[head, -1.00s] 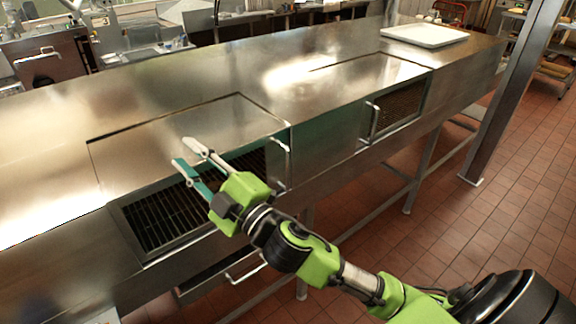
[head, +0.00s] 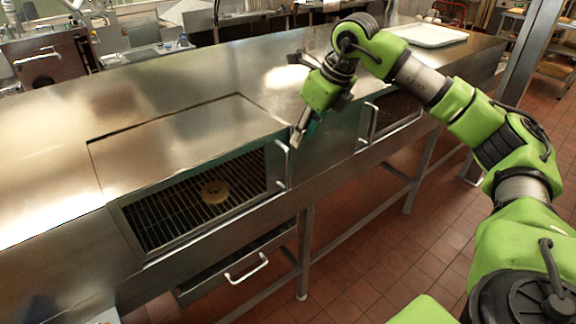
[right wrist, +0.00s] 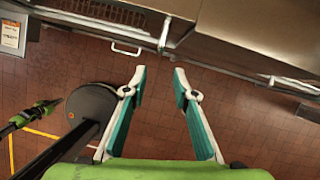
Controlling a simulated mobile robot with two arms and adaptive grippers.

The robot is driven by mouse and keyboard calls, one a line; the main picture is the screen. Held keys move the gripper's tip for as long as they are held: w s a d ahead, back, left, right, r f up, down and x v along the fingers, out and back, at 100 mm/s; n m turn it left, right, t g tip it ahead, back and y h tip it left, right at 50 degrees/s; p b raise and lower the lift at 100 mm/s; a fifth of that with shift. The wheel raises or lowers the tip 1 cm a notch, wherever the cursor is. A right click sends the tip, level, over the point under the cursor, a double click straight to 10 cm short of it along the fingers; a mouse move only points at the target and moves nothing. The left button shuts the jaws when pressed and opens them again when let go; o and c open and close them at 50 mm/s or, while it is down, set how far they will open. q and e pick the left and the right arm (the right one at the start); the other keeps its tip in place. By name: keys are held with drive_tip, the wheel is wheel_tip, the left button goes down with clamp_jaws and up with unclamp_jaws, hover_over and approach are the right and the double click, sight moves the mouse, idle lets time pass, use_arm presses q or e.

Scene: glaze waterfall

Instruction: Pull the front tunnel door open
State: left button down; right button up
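The front tunnel opening (head: 160,215) is in the near side of the steel counter in the head view. A dark grate and a round tan ring (head: 214,191) show inside. A pale upright handle (head: 282,162) stands at its right end, on what looks like the front door. My right gripper (head: 299,135) is just above and right of this handle. In the right wrist view the open, empty fingers (right wrist: 160,74) point at the handle (right wrist: 165,34), which is just beyond the tips; contact is not seen. A green and black part at that view's left edge may be my left gripper (right wrist: 36,114).
A second opening with its own handle (head: 373,116) is farther right. A drawer handle (head: 247,268) sits low below the front opening. A white tray (head: 428,35) lies on the counter's far end. Tiled floor (head: 400,240) is clear in front.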

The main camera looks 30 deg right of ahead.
drive_tip(key=p, duration=0.3)
hover_over(287, 187)
drive_tip(key=f, duration=1.2)
drive_tip(key=shift+w+d+f, duration=0.25)
drive_tip(key=shift+d+f, duration=0.05)
drive_tip(key=shift+f, duration=0.05)
clamp_jaws()
